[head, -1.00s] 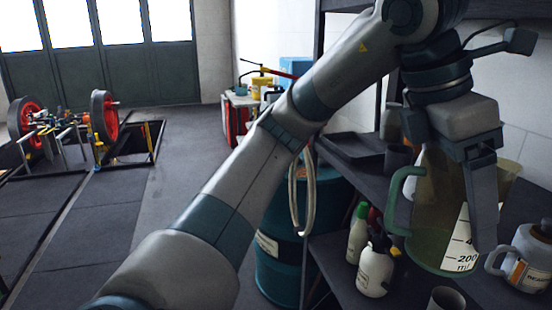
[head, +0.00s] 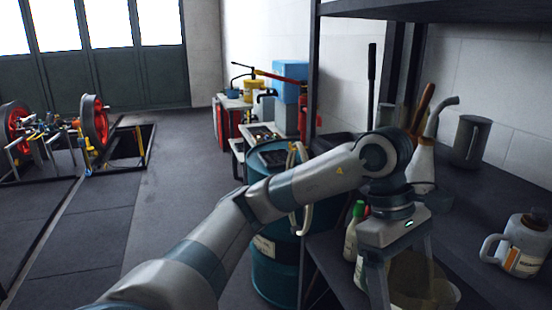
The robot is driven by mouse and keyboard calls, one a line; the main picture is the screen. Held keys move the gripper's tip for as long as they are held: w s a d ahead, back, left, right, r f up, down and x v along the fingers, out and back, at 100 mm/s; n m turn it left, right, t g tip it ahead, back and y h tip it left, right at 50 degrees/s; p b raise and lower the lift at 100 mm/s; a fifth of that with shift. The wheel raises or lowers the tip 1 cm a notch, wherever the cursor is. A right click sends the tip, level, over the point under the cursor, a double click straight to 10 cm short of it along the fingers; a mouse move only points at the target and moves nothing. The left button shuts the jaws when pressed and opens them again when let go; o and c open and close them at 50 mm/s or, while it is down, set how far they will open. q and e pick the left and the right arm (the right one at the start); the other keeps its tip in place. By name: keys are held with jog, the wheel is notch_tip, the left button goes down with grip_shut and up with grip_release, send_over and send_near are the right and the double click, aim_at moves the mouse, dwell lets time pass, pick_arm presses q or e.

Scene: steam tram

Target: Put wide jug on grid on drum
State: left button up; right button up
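My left gripper (head: 400,272) points down at the lower right of the head view. Its fingers are on either side of an olive, see-through jug (head: 408,272), and it seems shut on it. The jug's lower part is cut off by the frame edge, and its green handle does not show. The teal drum (head: 270,272) stands on the floor left of the gripper. A dark grid (head: 277,154) lies on its top, partly hidden by a pale loop. My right gripper is not in view.
A dark shelf (head: 478,218) on the right bears a grey jug (head: 471,141), a labelled can (head: 523,247), a white spouted can (head: 424,164) and bottles. A shelf post (head: 312,75) rises beside the drum.

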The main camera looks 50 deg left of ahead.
pick_arm(q)
jog(key=s+a+f+m+g+y, duration=0.1)
jog(key=f+m+g+y, duration=0.1)
jog(key=f+m, duration=0.6)
jog(key=s+a+f+m+g+y, duration=0.1)
jog(key=f+m, duration=0.8)
jog(key=f, duration=1.2)
jog(key=shift+s+a+f+g+y, duration=0.15)
jog(key=shift+s+f+g+y, duration=0.1)
jog(key=shift+s+g+y, duration=0.4)
jog(key=shift+a, duration=0.1)
